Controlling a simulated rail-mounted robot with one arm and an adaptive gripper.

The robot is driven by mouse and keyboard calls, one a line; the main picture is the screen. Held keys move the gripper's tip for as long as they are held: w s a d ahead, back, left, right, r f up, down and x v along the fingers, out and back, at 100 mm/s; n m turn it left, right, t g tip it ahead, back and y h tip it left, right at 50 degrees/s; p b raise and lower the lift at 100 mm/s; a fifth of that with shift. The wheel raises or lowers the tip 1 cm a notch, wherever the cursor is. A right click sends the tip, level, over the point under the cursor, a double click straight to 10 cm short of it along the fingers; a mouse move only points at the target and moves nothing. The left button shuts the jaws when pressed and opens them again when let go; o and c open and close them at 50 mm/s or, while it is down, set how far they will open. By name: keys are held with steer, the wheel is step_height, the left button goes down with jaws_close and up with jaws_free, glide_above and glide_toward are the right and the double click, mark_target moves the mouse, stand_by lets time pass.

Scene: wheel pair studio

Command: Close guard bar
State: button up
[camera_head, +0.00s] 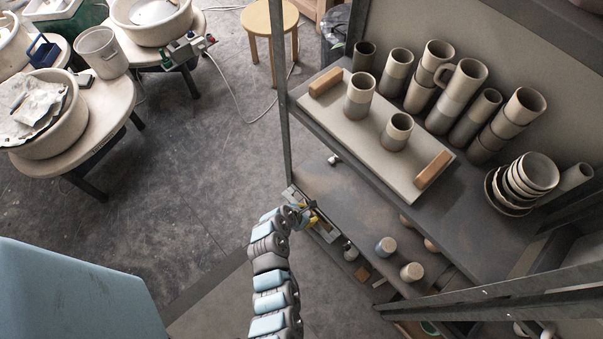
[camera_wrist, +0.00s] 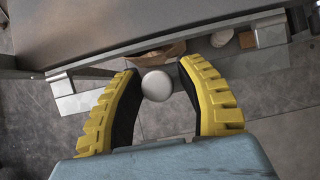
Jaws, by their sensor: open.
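A pale metal bar with a bracket near each end, which looks like the guard bar (camera_head: 325,232), lies along the left edge of the lower shelf. In the wrist view the bar (camera_wrist: 75,101) crosses behind my fingers, just below the shelf edge. A round white knob (camera_wrist: 157,86) shows between my fingers; I cannot tell whether it is fixed to the bar. My gripper (camera_head: 311,219) is at the bar in the head view. In the wrist view its yellow, black-padded fingers (camera_wrist: 160,70) are open on either side of the knob, with gaps beside it.
The lower shelf (camera_head: 345,205) has a bare top beside the bar. Above it, the upper shelf holds a board (camera_head: 375,125) with cups. A metal post (camera_head: 281,100) rises near my gripper. Small cups (camera_head: 386,246) stand below right. Floor to the left is open.

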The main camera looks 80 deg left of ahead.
steer(key=shift+s+f+t+b, duration=0.15)
steer(key=shift+f+t+b, duration=0.2)
steer(key=shift+b, duration=0.2)
steer(key=y+b, duration=0.1)
steer(key=b, duration=0.1)
steer(key=shift+f+t+b, duration=0.3)
steer(key=shift+t+b, duration=0.05)
steer(key=shift+b, duration=0.05)
steer(key=shift+s+t+b, duration=0.1)
steer(key=shift+t+b, duration=0.2)
steer(key=shift+b, duration=0.6)
steer(key=t+b, duration=0.1)
steer(key=b, duration=0.3)
steer(key=shift+f+y, duration=0.2)
steer(key=shift+y, duration=0.2)
steer(key=b, duration=0.3)
steer(key=shift+f+t, duration=0.15)
steer(key=shift+t, duration=0.25)
steer(key=b, duration=0.3)
steer(key=shift+y, duration=0.3)
